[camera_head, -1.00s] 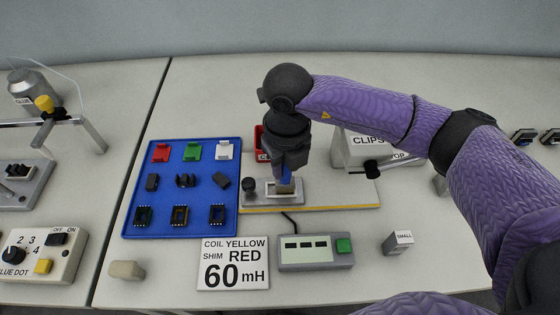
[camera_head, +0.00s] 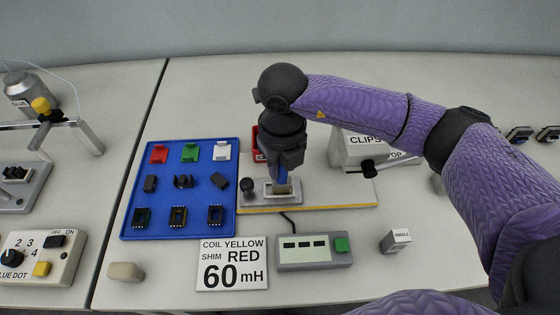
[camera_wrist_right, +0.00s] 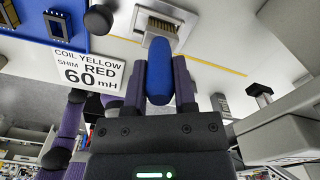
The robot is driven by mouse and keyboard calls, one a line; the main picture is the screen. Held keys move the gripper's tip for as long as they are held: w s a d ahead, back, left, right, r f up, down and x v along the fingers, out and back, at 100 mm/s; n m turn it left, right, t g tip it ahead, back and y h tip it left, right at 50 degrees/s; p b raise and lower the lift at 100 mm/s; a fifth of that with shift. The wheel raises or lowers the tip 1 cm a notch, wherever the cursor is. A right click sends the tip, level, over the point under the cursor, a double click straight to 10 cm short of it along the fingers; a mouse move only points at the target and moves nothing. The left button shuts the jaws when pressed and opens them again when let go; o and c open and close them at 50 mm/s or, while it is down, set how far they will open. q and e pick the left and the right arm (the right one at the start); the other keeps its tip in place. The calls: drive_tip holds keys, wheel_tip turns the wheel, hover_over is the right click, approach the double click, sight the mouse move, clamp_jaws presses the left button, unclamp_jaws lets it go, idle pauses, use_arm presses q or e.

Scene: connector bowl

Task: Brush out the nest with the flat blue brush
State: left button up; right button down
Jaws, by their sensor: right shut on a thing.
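My right gripper (camera_head: 281,176) is shut on the flat blue brush and points down over the nest. The blue brush handle (camera_wrist_right: 158,72) stands between the fingers (camera_wrist_right: 158,90) in the right wrist view. Its tan bristle end (camera_head: 283,189) is low at the right part of the nest. The nest (camera_head: 268,194) is a small light metal block with a recess, on the grey plate; it also shows in the right wrist view (camera_wrist_right: 143,20). Whether the bristles touch the recess floor, I cannot tell. My left gripper is not in view.
A blue tray (camera_head: 131,223) with coloured and black parts lies to the left. A red bin (camera_head: 256,156) is behind the nest. The CLIPS box (camera_head: 359,150) and a lever stand to the right. A meter (camera_head: 300,262) and sign (camera_head: 232,281) are in front.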

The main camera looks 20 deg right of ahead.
drive_tip(key=shift+w+a+f, duration=0.1)
drive_tip(key=shift+w+a, duration=0.1)
drive_tip(key=shift+a, duration=0.45)
drive_tip(key=shift+s+d, duration=0.25)
drive_tip(key=shift+d, duration=0.55)
wheel_tip(320, 180, up, 9)
drive_tip(key=p, duration=0.7)
